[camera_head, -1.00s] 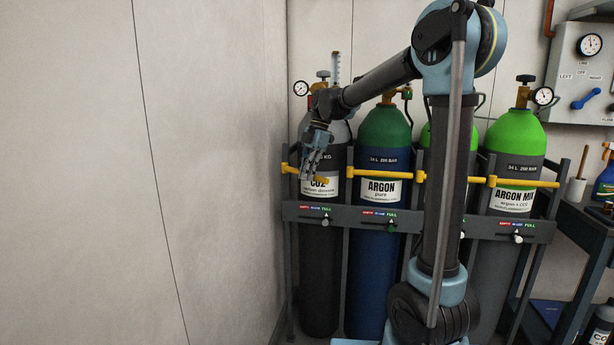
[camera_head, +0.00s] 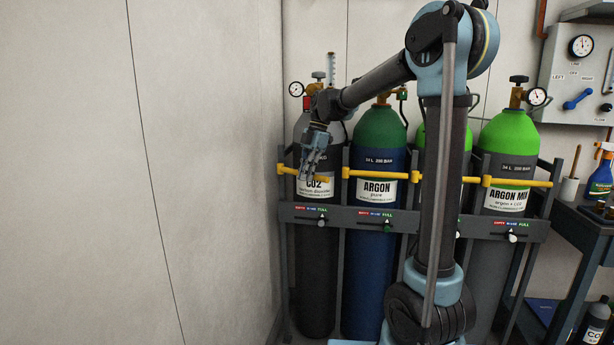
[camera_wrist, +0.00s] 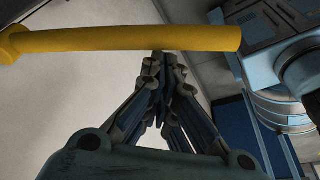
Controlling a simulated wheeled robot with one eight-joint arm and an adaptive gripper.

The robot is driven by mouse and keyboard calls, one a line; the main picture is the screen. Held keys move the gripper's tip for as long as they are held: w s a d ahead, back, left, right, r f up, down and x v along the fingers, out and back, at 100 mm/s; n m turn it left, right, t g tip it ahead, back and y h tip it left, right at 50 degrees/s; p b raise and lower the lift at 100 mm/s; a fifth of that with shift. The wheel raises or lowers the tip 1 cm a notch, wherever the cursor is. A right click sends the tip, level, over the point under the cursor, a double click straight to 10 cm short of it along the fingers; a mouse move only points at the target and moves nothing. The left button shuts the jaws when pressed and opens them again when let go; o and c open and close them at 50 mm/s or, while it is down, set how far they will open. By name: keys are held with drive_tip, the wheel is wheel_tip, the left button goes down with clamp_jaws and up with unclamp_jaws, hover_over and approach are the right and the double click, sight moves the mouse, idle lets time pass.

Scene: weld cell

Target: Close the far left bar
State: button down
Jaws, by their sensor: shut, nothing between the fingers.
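The far left bar (camera_head: 318,179) is a yellow bar in front of the grey CO2 cylinder (camera_head: 315,235). It slants down to the right, and its right end stops short of the post beside the argon cylinder. In the wrist view the bar (camera_wrist: 120,39) crosses the top and its free end shows at right. My gripper (camera_head: 303,175) is in front of the CO2 cylinder at the bar. Its fingers are shut and empty, also in the wrist view (camera_wrist: 166,60), with the tips right by the bar's lower edge. I cannot tell whether they touch it.
Yellow bars cross the blue argon cylinder (camera_head: 374,250) and the argon mix cylinder (camera_head: 510,140). The grey rack (camera_head: 345,216) holds the cylinders. A plain wall (camera_head: 200,170) stands close at left. A dark bench (camera_head: 590,220) with a spray bottle (camera_head: 601,175) is at right.

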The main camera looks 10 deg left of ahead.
wheel_tip(320, 180, up, 8)
drive_tip(key=s+a+r+n+t+h, duration=0.3)
drive_tip(key=s+a+t+h, duration=0.1)
drive_tip(key=s+a+t, duration=0.1)
drive_tip(key=w+d+f, duration=0.3)
drive_tip(key=w+f, duration=0.2)
drive_tip(key=f, duration=0.5)
drive_tip(key=shift+d+f, duration=0.25)
drive_tip(key=shift+d, duration=0.15)
idle(0.7)
drive_tip(key=shift+w, duration=0.1)
idle(0.3)
